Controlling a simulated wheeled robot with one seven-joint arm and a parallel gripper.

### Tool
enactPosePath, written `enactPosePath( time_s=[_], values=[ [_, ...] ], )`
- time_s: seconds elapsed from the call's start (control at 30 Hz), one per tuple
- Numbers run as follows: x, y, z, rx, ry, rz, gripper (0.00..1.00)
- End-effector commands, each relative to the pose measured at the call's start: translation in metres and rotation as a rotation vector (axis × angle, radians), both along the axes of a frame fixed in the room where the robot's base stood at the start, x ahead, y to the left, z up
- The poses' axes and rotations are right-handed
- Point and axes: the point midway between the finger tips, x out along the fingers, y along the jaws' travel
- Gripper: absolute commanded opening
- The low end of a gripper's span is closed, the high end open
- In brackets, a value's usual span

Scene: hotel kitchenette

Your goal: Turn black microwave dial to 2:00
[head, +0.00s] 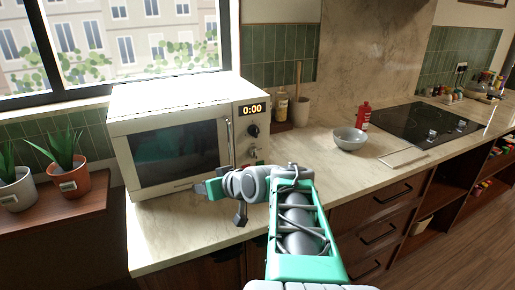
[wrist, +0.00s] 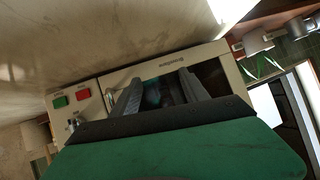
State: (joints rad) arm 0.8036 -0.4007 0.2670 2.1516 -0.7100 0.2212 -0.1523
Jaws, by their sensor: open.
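The white microwave (head: 166,99) stands on the counter with its door shut. Its display (head: 252,109) reads 0:00. The black dial (head: 252,130) is below the display, on the panel right of the door handle. My gripper (head: 199,188) is in front of the lower door, below and left of the dial and apart from it. In the wrist view, my open, empty gripper (wrist: 158,88) has its two fingers in front of the microwave (wrist: 118,76). A green button (wrist: 60,102) and a red button (wrist: 83,93) show left of the fingers. The dial is not clear there.
A black cooktop (head: 425,125) lies farther right. Potted plants (head: 68,178) stand on a lower wooden surface at left.

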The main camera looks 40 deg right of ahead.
Motion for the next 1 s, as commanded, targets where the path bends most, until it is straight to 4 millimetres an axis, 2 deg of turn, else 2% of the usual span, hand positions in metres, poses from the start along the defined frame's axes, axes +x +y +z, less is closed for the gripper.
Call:
enactPosePath(
  time_s=[0.03,0.1,0.2,0.3,0.37,0.43,0.7,0.8,1.0],
  values=[
    [-0.002,-0.046,0.001,0.004,-0.109,-0.063,0.53],
    [-0.012,-0.094,0.026,-0.002,-0.261,-0.122,0.53],
    [-0.036,-0.145,0.056,-0.020,-0.429,-0.194,0.53],
    [-0.054,-0.170,0.075,-0.033,-0.521,-0.233,0.53],
    [-0.057,-0.176,0.081,-0.036,-0.543,-0.241,0.53],
    [-0.050,-0.178,0.084,-0.036,-0.550,-0.240,0.53],
    [-0.001,-0.187,0.084,-0.034,-0.545,-0.239,0.53],
    [0.011,-0.190,0.084,-0.036,-0.546,-0.241,0.53],
    [0.017,-0.192,0.083,-0.038,-0.545,-0.244,0.53]
  ],
)
